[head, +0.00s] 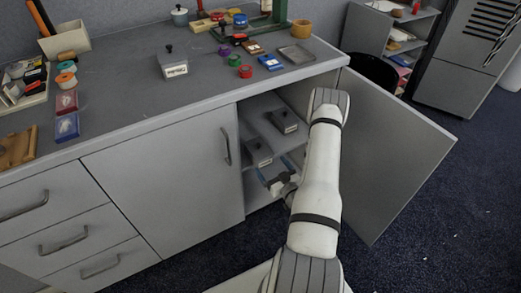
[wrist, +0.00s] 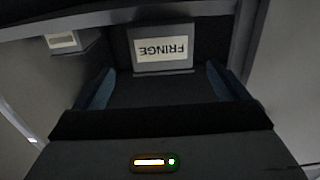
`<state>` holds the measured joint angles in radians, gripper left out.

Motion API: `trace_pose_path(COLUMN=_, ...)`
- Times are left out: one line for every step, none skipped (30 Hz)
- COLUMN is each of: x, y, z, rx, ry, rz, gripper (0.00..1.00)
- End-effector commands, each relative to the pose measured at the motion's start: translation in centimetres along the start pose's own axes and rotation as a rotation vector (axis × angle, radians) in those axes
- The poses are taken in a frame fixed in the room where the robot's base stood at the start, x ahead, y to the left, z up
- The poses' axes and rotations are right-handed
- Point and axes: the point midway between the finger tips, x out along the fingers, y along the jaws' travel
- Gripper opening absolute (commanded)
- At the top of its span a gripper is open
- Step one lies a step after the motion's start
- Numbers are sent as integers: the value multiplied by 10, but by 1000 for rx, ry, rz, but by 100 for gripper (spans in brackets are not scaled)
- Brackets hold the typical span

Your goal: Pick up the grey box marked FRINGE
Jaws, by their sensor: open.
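In the wrist view the grey box marked FRINGE (wrist: 188,68) is straight ahead, its white label upside down. My gripper (wrist: 160,80) is open, with one blue finger on each side of the picture. The box face lies between and beyond the fingertips, and I see no contact. In the head view my gripper (head: 274,171) is at the open cabinet, just in front of a grey box (head: 257,149) with a pale label. That label is too small to read there, but the box fits the one ahead in the wrist view.
Another grey labelled box (head: 283,120) stands on the shelf to the right; a labelled box (wrist: 62,42) also shows at left in the wrist view. The cabinet door (head: 390,150) stands open at the right. A third labelled box (head: 173,66) is on the counter (head: 125,95).

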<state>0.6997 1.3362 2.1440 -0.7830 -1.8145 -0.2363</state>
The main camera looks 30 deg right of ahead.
Motion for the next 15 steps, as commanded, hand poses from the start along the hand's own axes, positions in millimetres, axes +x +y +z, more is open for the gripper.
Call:
trace_pose_path(x=0, y=0, z=-3, rx=1, ry=0, rz=0, gripper=94)
trace_pose_path(x=1, y=0, z=-2, rx=0, ry=0, rz=-1, gripper=94)
trace_pose_path(x=3, y=-1, z=0, rx=-1, ry=1, rz=-2, gripper=94)
trace_pose_path(x=6, y=-1, z=1, rx=-2, ry=1, rz=-2, gripper=94)
trace_pose_path(x=10, y=-1, z=1, rx=-3, ry=1, rz=-3, gripper=94)
trace_pose_path(x=15, y=-1, z=2, rx=-2, ry=2, rz=-4, gripper=94)
trace_pose_path(x=18, y=-1, z=2, rx=-3, ry=3, rz=-3, gripper=94)
trace_pose_path(x=22, y=-1, z=1, rx=-3, ry=3, rz=-3, gripper=94)
trace_pose_path(x=26, y=-2, z=1, rx=-3, ry=3, rz=-4, gripper=94)
trace_pose_path(x=29, y=-2, z=2, rx=-2, ry=3, rz=-4, gripper=94)
trace_pose_path(x=33, y=-2, z=2, rx=-2, ry=2, rz=-3, gripper=94)
trace_pose_path(x=38, y=-3, z=2, rx=-3, ry=3, rz=-4, gripper=94)
trace_pose_path(x=43, y=-4, z=1, rx=-3, ry=4, rz=-5, gripper=94)
trace_pose_path(x=48, y=-4, z=1, rx=-3, ry=4, rz=-4, gripper=94)
trace_pose_path(x=55, y=-4, z=1, rx=-3, ry=4, rz=-5, gripper=94)
